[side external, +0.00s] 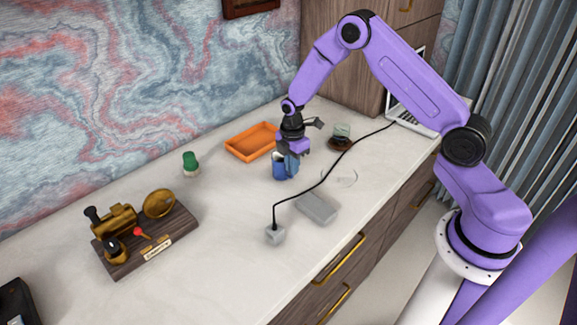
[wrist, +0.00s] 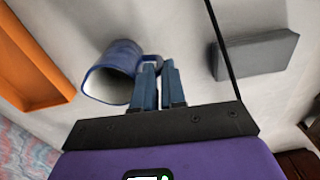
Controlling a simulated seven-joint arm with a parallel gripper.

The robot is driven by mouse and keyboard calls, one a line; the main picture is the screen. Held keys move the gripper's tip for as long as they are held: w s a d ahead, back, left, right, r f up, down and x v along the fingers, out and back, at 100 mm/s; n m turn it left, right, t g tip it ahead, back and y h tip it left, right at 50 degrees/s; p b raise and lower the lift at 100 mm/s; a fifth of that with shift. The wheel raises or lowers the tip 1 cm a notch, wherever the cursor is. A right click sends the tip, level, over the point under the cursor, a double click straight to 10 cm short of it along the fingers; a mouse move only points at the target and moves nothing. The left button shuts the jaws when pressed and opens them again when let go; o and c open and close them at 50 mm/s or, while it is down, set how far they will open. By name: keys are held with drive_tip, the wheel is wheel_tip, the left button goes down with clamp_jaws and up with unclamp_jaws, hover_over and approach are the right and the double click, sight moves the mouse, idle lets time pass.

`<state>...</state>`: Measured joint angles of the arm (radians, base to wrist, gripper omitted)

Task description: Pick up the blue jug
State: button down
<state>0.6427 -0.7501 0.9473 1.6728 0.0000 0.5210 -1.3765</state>
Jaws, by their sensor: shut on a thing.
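The blue jug (side external: 281,168) stands on the pale desk top in the side external view, directly under my gripper (side external: 292,158). In the wrist view the blue jug (wrist: 113,75) shows its round open mouth, and its handle side faces my gripper (wrist: 160,72). The fingers are close together at the jug's right side, shut on its handle. The grip on the handle is partly hidden behind the fingers. I cannot tell whether the jug is lifted off the desk.
An orange tray (side external: 232,144) lies left of the jug. A grey block (side external: 317,207) and a grey cube (side external: 275,234) with a black cable are nearer the front. A green-topped item (side external: 190,161) and a brass device on a wooden base (side external: 150,252) stand left. A dark-based glass (side external: 341,139) is behind right.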

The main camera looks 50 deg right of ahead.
drive_tip(key=shift+r, duration=0.15)
drive_tip(key=shift+r, duration=1.4)
drive_tip(key=s+a+r, duration=0.1)
drive_tip(key=s+r, duration=0.8)
drive_tip(key=s, duration=0.4)
drive_tip(key=shift+s+r, duration=0.4)
drive_tip(key=shift+s, duration=0.1)
